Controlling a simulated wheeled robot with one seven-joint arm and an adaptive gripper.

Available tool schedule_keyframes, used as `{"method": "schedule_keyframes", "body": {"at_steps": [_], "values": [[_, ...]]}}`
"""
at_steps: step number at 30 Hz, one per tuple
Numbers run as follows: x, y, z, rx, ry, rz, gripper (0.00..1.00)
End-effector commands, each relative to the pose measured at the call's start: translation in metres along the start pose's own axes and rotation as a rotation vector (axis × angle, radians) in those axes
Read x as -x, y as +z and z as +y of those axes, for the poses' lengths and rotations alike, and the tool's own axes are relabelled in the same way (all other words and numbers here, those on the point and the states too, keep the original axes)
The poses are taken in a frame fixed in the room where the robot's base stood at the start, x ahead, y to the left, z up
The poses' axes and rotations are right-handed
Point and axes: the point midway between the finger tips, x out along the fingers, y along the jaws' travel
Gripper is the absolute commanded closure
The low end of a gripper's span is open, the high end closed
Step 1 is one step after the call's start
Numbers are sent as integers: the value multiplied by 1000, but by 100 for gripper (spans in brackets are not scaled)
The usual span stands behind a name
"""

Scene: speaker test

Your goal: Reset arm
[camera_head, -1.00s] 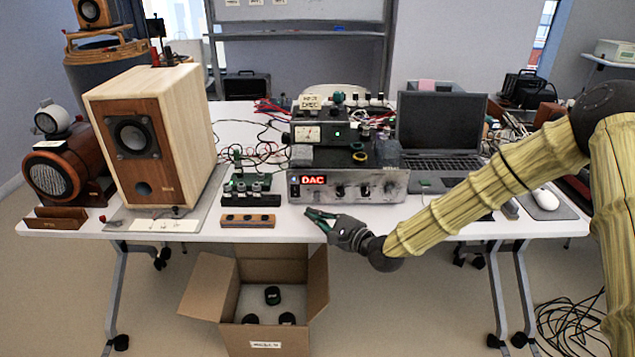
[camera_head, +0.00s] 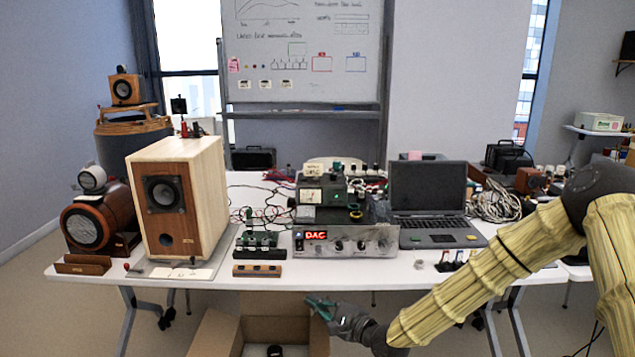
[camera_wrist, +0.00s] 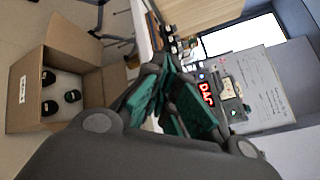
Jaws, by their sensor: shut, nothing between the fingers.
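My gripper (camera_head: 322,309) is shut and empty at the front edge of the white table (camera_head: 345,283), below the DAC unit (camera_head: 345,241) in the head view. My arm reaches in from the right in a yellow ribbed sleeve. In the wrist view the green fingers of my gripper (camera_wrist: 178,100) are close together, with nothing held between them. The DAC unit with its red lit display (camera_wrist: 206,94) shows beyond them.
An open cardboard box (camera_head: 283,328) stands on the floor under the gripper; the wrist view shows several black round items in it. A wooden speaker (camera_head: 178,200) stands left on the table. A laptop (camera_head: 430,200) stands right. A wooden block (camera_head: 257,270) lies near the front edge.

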Motion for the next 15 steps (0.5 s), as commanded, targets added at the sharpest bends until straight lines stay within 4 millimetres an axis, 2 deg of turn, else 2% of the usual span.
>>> {"method": "schedule_keyframes", "body": {"at_steps": [8, 15], "values": [[20, -14, 43, 96, 86, 76, 100], [48, -28, 99, 228, 218, 153, 100]]}}
